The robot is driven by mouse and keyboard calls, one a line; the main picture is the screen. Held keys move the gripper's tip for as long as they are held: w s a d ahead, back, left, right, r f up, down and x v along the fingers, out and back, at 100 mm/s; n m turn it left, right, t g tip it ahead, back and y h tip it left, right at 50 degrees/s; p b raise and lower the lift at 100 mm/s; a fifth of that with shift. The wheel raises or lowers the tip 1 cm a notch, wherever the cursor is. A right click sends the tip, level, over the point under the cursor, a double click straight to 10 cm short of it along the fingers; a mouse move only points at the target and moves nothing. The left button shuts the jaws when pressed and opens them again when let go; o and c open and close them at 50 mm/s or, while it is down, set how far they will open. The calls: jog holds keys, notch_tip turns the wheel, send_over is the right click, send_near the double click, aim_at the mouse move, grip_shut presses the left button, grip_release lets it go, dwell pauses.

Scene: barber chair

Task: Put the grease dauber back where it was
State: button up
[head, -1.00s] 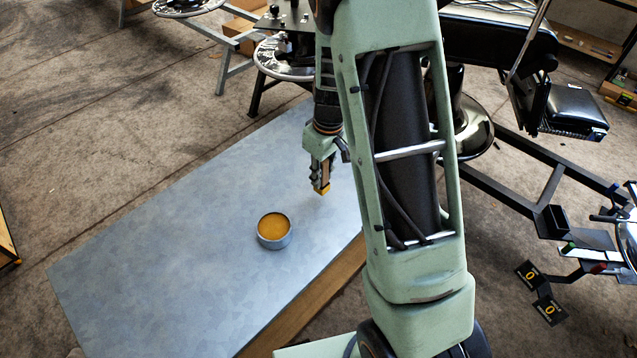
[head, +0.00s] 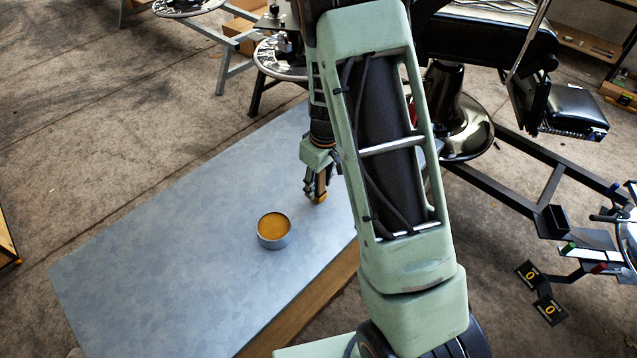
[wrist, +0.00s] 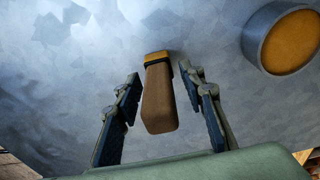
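The grease dauber has a brown handle (wrist: 158,100) and a yellow-orange end (wrist: 157,57). In the head view its yellow end (head: 318,198) is down at the blue-grey tabletop, right of and beyond the tin. My gripper (head: 315,185) is low over the table, around the dauber. In the wrist view my gripper (wrist: 160,85) has its two dark-padded fingers apart, one on each side of the handle, with visible gaps. A round grey tin of orange grease (head: 274,230) sits nearby; it also shows at the upper right of the wrist view (wrist: 287,40).
The blue-grey table (head: 165,260) is bare to the left of the tin. A black barber chair (head: 490,40) on a round metal base stands behind at the right. A stool-like stand with a round ring (head: 280,58) is beyond the table's far edge. My arm hides part of the table's right side.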

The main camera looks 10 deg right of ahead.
jog(key=shift+r, duration=0.1)
jog(key=r, duration=0.8)
jog(key=s+r+p, duration=0.1)
jog(key=r, duration=0.3)
jog(key=shift+d, duration=0.3)
jog(key=shift+f, duration=0.1)
